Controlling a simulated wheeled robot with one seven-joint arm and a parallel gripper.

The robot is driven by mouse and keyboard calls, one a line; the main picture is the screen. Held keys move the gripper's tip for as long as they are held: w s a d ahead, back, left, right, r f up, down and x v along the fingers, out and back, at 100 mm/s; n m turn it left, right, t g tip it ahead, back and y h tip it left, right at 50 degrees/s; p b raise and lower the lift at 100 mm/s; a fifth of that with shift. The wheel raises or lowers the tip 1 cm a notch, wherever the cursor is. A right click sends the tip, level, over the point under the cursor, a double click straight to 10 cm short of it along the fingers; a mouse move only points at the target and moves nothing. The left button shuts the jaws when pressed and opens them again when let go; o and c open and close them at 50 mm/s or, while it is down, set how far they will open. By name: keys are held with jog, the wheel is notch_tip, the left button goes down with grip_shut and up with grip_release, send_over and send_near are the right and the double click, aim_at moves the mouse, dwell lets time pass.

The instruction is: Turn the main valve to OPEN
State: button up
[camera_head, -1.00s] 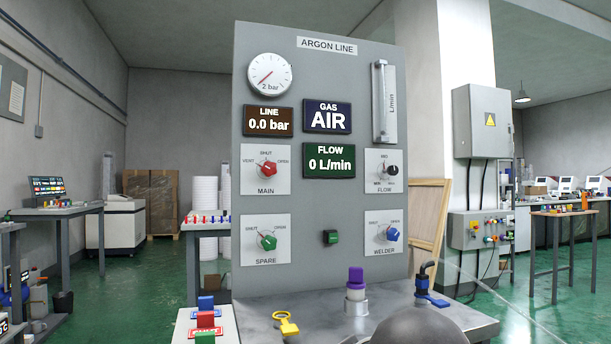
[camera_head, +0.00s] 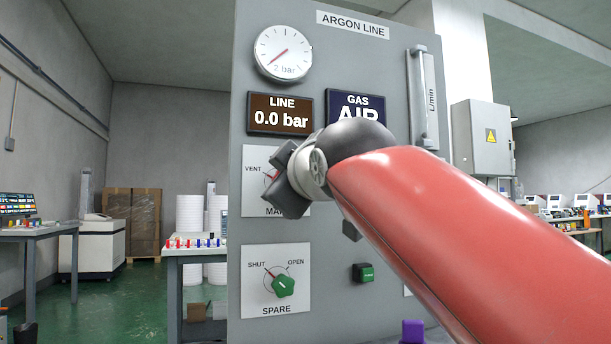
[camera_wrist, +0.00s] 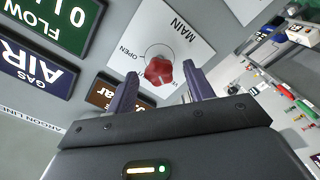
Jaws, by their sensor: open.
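The main valve is a red knob (camera_wrist: 160,72) on a white plate marked MAIN (camera_wrist: 176,42) in the wrist view. The OPEN mark is on its left side there. My gripper (camera_wrist: 160,69) is open, and the knob shows between its two dark fingertips with a gap on each side. I cannot tell how far ahead of the fingertips it lies. In the head view my gripper (camera_head: 283,180) covers most of the main valve's plate (camera_head: 252,155). A sliver of the red knob shows, and the VENT label is visible. The knob's exact pointing is hard to tell.
The grey panel (camera_head: 340,265) carries a gauge (camera_head: 283,53), a LINE display (camera_head: 280,113) reading 0.0 bar and a partly covered GAS display (camera_head: 352,100). The green spare knob (camera_head: 283,286) is below the main valve. A small green button (camera_head: 363,272) sits to its right.

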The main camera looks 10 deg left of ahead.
jog(key=shift+x, duration=1.3)
jog(key=shift+d, duration=0.1)
jog(key=c, duration=1)
jog(key=shift+o, duration=0.2)
